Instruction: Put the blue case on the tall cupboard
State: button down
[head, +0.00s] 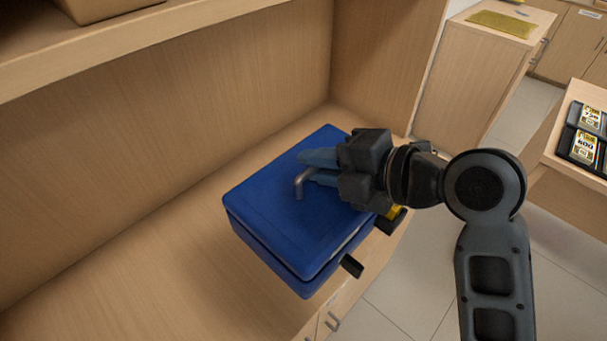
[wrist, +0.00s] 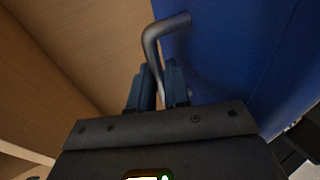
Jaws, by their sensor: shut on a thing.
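The blue case (head: 285,215) is a boxy case with a grey bent metal handle (head: 299,184) on its top. It is upright at the wooden counter shelf, its near right corner by the front edge; I cannot tell whether it rests fully on the wood. My gripper (head: 318,167) reaches in from the right, its blue fingers shut on the handle. In the wrist view the handle (wrist: 152,45) runs down between the fingertips (wrist: 159,82), beside the blue surface. A light wood cupboard (head: 462,85) stands at the upper right; I cannot tell if it is the tall one.
The shelf surface (head: 165,275) is bare left of the case. A wooden back panel and side wall enclose it, with an upper shelf (head: 150,40) above. A yellowish mat (head: 503,24) lies on the cupboard. A counter with a dark tray (head: 585,135) is at right, with tiled floor between.

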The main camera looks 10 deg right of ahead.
aim_at(308, 223)
jog(key=w+a+f, duration=0.1)
jog(key=a+f, duration=0.1)
jog(key=a, duration=0.1)
jog(key=w+a+f+p, duration=0.1)
jog(key=a+f, duration=0.1)
jog(key=a, duration=0.2)
jog(key=a+f, duration=0.2)
jog(key=a, duration=0.1)
jog(key=shift+w+a+p, duration=0.2)
jog(key=shift+w+p, duration=0.2)
jog(key=shift+f+p, duration=0.3)
jog(key=shift+f, duration=1.75)
jog(key=c, duration=1.1)
grip_release()
jog(key=shift+f, duration=0.2)
jog(key=b+v, duration=0.2)
jog(key=v, duration=1)
jog(key=shift+s, duration=0.1)
